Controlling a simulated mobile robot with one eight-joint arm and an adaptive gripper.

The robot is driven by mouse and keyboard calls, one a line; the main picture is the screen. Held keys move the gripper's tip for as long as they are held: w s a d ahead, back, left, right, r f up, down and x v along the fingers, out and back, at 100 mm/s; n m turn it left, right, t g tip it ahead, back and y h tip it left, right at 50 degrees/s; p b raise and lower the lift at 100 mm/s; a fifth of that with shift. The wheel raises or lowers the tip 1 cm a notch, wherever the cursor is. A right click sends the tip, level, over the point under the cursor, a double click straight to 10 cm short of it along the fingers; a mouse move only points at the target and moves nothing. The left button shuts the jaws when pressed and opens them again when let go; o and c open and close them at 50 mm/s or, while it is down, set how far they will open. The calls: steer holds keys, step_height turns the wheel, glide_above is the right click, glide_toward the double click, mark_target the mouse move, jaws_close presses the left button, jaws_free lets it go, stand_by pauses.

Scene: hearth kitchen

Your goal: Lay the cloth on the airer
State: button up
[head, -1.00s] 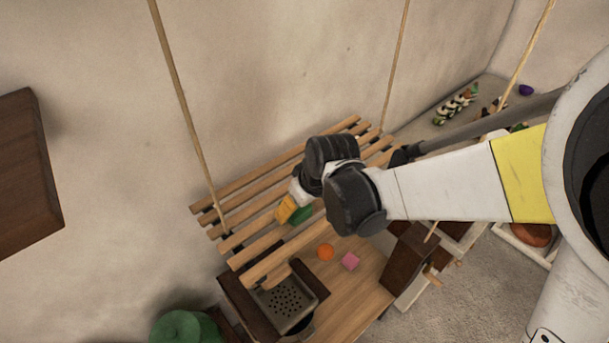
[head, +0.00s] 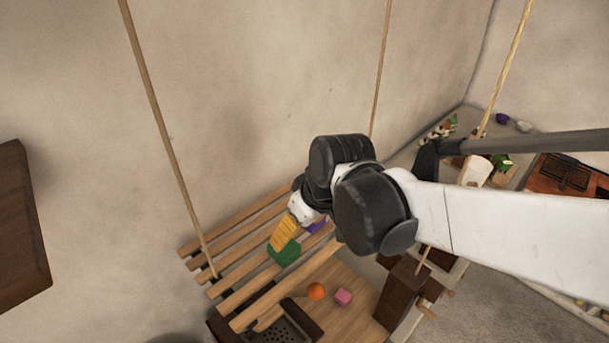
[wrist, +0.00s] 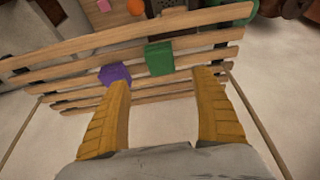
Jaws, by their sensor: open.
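The airer is a slatted wooden rack (head: 222,275) hung on ropes; its slats also cross the wrist view (wrist: 205,40). A flat green piece (head: 284,253) lies on the slats, and a purple piece (head: 316,225) lies beside it. Both show in the wrist view, the green one squarish (wrist: 159,58) and the purple one many-sided (wrist: 115,74). I cannot tell for sure which is the cloth. My gripper (head: 284,234), with yellow fingers, is over the rack close to both pieces. In the wrist view the fingers (wrist: 163,80) are wide apart with nothing between them.
Below the rack, a wooden surface holds an orange ball (head: 316,291) and a pink cube (head: 343,297). Ropes (head: 165,135) rise from the rack near my arm. A dark wooden block (head: 20,230) juts in at the left. A cluttered shelf (head: 480,130) is at the right.

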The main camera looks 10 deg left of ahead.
steer(key=s+d+r+m+t+h, duration=0.1)
steer(key=s+d+m, duration=0.2)
steer(key=d, duration=0.5)
steer(key=s+d+r+m+t+h, duration=0.1)
steer(key=s+d+r+m+t, duration=0.1)
steer(key=d, duration=0.7)
steer(key=s+d+r+m+t+h, duration=0.1)
steer(key=s+d+m, duration=0.2)
steer(key=d+m, duration=0.2)
steer(key=d, duration=0.3)
steer(key=shift+s+d+r, duration=0.2)
steer(key=shift+s+d, duration=0.05)
steer(key=shift+s, duration=0.05)
